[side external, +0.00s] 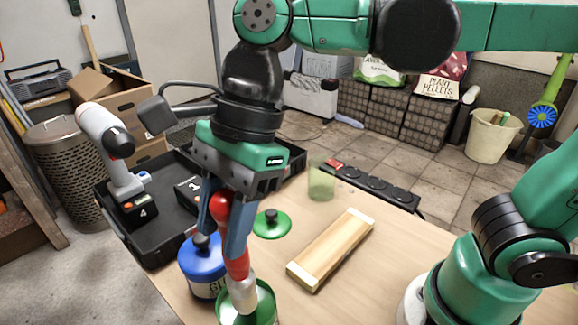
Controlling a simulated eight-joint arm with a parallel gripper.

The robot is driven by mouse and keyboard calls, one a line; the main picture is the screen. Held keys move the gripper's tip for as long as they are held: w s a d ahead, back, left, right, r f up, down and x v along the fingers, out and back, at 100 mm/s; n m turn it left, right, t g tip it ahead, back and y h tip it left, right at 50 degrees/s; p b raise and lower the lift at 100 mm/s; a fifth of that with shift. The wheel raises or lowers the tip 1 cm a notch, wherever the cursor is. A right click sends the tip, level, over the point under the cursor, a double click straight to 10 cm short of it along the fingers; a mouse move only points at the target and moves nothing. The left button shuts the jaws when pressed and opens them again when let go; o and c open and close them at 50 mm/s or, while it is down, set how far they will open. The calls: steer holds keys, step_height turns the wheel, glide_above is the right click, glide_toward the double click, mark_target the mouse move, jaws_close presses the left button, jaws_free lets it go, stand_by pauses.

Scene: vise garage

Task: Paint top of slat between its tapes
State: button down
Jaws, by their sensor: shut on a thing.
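The slat (334,247) is a pale wooden board lying flat on the table, with a whitish tape band across each end. My gripper (235,245) is shut on a red-handled brush (237,266) and holds it roughly upright, left of the slat. The brush's pale lower end (241,293) is at the mouth of an open green paint can (262,303); how deep it reaches is unclear. A green lid (271,223) with a dark knob lies on the table behind the can.
A blue glue pot (203,268) stands close left of the paint can. A translucent green cup (321,180) and a black power strip (373,187) are behind the slat. A black tray (165,248) with a cordless drill (118,150) is at left. Table right of the slat is bare.

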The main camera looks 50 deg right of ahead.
steer(key=shift+f, duration=0.6)
stand_by(1.4)
steer(key=shift+r, duration=0.15)
steer(key=shift+r, duration=3.4)
